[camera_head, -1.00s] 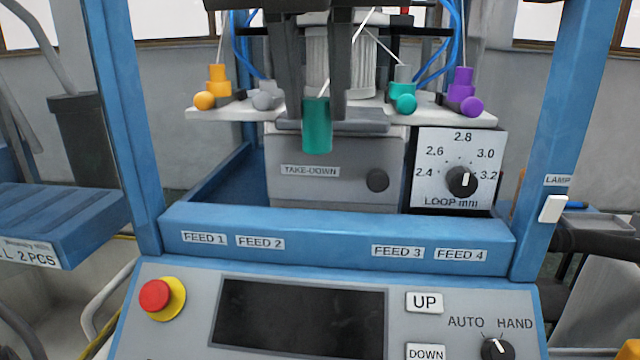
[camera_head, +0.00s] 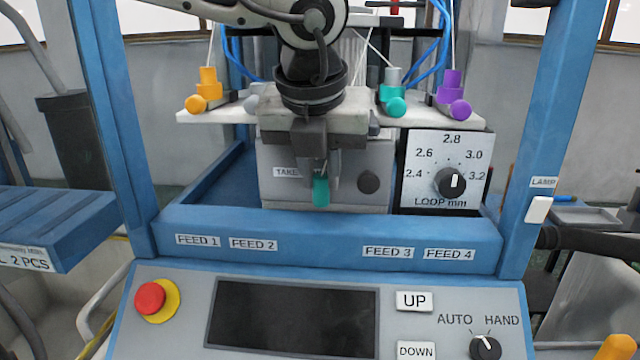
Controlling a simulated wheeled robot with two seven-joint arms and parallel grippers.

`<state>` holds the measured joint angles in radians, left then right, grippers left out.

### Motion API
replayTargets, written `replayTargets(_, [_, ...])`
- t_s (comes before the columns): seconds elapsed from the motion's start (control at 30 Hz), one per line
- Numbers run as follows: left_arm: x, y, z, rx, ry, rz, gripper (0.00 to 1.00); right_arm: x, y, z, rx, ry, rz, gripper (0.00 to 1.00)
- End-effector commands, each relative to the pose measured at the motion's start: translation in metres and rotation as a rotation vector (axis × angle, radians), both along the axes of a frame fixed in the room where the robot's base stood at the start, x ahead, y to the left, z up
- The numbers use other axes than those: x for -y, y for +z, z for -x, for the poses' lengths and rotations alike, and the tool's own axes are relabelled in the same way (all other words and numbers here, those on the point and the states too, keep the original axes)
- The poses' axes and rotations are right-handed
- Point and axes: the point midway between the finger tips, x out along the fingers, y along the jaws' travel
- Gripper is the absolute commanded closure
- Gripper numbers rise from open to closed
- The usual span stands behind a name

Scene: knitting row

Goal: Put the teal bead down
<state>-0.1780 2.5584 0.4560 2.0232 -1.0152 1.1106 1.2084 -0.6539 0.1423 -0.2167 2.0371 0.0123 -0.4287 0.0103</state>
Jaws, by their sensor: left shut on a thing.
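My left gripper (camera_head: 320,172) comes down from the top left and points downward in front of the take-down unit. It is shut on a teal bead (camera_head: 320,192), whose lower part shows below the fingertips. The held bead hangs in front of the grey take-down panel (camera_head: 345,197), above the blue front rail. Whether it touches anything below cannot be told. A second teal piece (camera_head: 394,101) with a round front end sits on the white shelf to the right. My right gripper is not in view.
The white shelf (camera_head: 210,114) also carries orange (camera_head: 204,92) and purple (camera_head: 453,95) pieces; my arm partly hides a grey one. The loop dial (camera_head: 450,183) stands right of the take-down panel. A blue rail (camera_head: 330,228) crosses in front, above the control panel.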

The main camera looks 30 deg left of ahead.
Motion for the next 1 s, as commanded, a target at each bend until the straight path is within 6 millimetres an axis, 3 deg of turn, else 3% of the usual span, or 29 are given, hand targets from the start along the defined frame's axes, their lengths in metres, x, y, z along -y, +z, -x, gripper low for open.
replayTargets(0.13, [0.001, -0.022, 0.002, -0.004, -0.005, 0.000, 1.00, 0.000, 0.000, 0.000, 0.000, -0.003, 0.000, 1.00])
replayTargets(0.57, [0.001, -0.031, 0.002, -0.001, -0.001, 0.001, 1.00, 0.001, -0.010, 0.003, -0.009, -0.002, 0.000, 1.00])
replayTargets(0.6, [0.001, -0.031, 0.002, -0.001, -0.002, 0.001, 0.79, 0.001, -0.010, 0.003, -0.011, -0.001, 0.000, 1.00])
replayTargets(0.67, [0.001, -0.029, 0.002, -0.002, -0.002, 0.001, 0.62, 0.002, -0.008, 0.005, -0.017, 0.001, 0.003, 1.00])
replayTargets(1.0, [0.001, -0.027, 0.002, -0.003, -0.002, 0.001, 0.60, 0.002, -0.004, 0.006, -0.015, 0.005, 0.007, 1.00])
